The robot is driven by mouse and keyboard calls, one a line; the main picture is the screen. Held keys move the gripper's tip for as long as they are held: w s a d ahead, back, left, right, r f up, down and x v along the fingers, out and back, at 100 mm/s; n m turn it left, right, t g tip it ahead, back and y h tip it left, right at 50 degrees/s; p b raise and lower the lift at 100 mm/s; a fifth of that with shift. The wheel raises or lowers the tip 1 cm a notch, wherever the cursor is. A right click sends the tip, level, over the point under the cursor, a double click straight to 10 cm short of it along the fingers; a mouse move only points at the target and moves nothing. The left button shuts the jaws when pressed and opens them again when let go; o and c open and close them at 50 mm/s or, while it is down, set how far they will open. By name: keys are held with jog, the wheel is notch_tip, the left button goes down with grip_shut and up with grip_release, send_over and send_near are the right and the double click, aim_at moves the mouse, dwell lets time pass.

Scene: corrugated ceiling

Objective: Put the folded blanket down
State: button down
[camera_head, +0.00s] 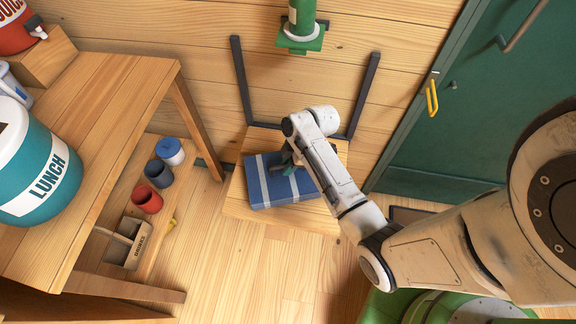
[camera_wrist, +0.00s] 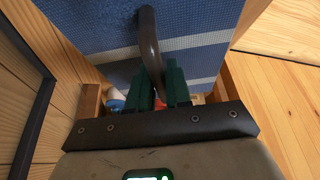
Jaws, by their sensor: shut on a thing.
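The folded blanket (camera_head: 262,197) is a flat blue block with pale stripes, in the middle of the head view over a wooden seat (camera_head: 300,218). In the wrist view the blanket (camera_wrist: 205,18) fills the top. A dark curved handle (camera_wrist: 148,38) stands out from it. My gripper (camera_head: 288,161) reaches it from the right. Its green fingers (camera_wrist: 160,84) are shut on the handle at the blanket's upper side. Whether the blanket's underside touches the seat cannot be told; it covers much of the seat.
A dark metal frame (camera_head: 241,80) rises behind the seat against the plank wall. At left, a wooden table holds a teal LUNCH drum (camera_head: 38,170); several cups and a wooden caddy (camera_head: 127,243) stand below. A green door (camera_head: 460,110) is at right. Floor in front is clear.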

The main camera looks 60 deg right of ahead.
jog(key=shift+f, duration=0.1)
jog(key=c, duration=1.1)
grip_release()
jog(key=shift+o, duration=0.2)
jog(key=p+v, duration=0.2)
jog(key=v, duration=0.9)
jog(key=s+a+r+m+g+h, duration=0.2)
jog(key=s+a+m+h, duration=0.1)
jog(key=s+a+m, duration=0.6)
jog(key=s+a, duration=0.1)
jog(key=a, duration=0.2)
jog(key=shift+s+a, duration=0.15)
jog(key=shift+a, duration=0.2)
